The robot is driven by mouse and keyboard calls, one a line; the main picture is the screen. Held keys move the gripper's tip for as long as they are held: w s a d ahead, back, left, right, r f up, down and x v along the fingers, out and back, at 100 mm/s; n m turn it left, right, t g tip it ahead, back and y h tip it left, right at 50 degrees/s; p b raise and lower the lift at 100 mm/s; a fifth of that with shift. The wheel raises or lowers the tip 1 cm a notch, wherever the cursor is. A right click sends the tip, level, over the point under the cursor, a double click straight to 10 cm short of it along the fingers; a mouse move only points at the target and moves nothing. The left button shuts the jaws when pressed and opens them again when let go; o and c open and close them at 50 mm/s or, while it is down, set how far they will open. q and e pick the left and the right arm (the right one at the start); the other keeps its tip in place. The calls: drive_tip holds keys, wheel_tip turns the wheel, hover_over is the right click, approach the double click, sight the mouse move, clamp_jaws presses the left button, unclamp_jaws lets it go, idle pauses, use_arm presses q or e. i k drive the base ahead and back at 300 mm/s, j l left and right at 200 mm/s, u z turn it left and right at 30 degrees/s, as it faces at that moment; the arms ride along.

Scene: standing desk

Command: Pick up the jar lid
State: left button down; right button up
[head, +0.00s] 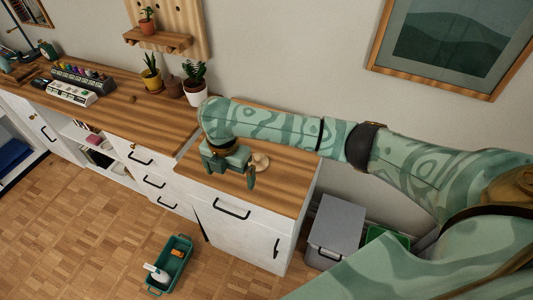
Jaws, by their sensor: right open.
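A pale beige round thing (261,160), which looks like the jar lid, lies on the wooden top of the lower cabinet (285,192). It is partly hidden by my right gripper, and its details are too small to tell. My right gripper (229,172) is open and points down over the same top, just left of and in front of the beige thing. I see nothing between its fingers. I cannot tell how high above the wood the fingertips are. My left gripper is not in view.
A longer wooden desk (150,118) on the left carries potted plants (195,84), a rack of coloured items (83,78) and a small brownish thing (133,99). A grey bin (335,228) stands right of the cabinet. A green crate (181,243) is on the floor.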

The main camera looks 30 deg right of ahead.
sight(262, 162)
drive_tip(key=i+j+z, duration=0.2)
drive_tip(key=z, duration=0.2)
drive_tip(key=i+j+z, duration=0.65)
drive_tip(key=z, duration=0.15)
